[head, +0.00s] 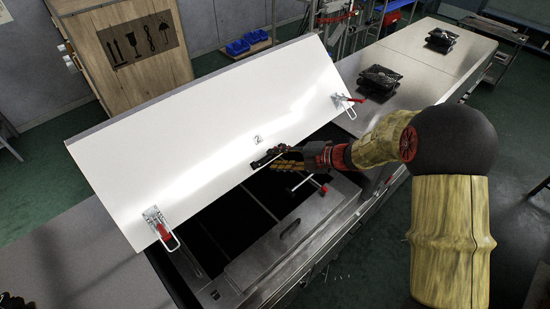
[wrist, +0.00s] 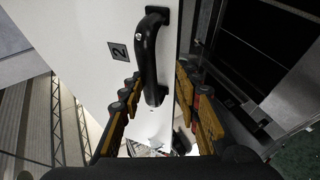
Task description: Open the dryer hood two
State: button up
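The dryer hood two is a white panel (head: 215,125) marked "2", tilted up over the dark dryer opening (head: 235,215). Its black bar handle (head: 267,158) is near the lower edge; in the wrist view the handle (wrist: 150,55) runs lengthwise between my fingers. My gripper (head: 284,160) is at the handle, and in the wrist view my gripper (wrist: 157,88) has its orange-padded fingers apart on either side of it, with gaps showing. I cannot tell whether a finger touches the handle. The number plate (wrist: 118,51) is left of the handle.
Black fan-like units (head: 380,78) stand on the adjoining metal top. A wooden crate (head: 130,45) stands behind the hood.

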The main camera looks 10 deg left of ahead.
jog(key=v, duration=1.1)
jog(key=s+d+f+m+t+h+b, duration=0.1)
jog(key=s+d+f+m+h+b, duration=0.3)
jog(key=s+m+b, duration=0.6)
jog(key=s+d+f+m+h+b, duration=0.4)
jog(key=s+d+f+m+b, duration=0.5)
jog(key=b, duration=0.4)
jog(key=s+d+f+m+t+h+b, duration=0.1)
jog(key=s+d+f+m+h+b, duration=0.3)
jog(key=s+m+b, duration=0.7)
notch_tip(320, 180, down, 4)
jog(key=shift+d+f+m+t+h+b, duration=0.25)
jog(key=shift+d+m+b, duration=0.3)
jog(key=shift+d, duration=0.65)
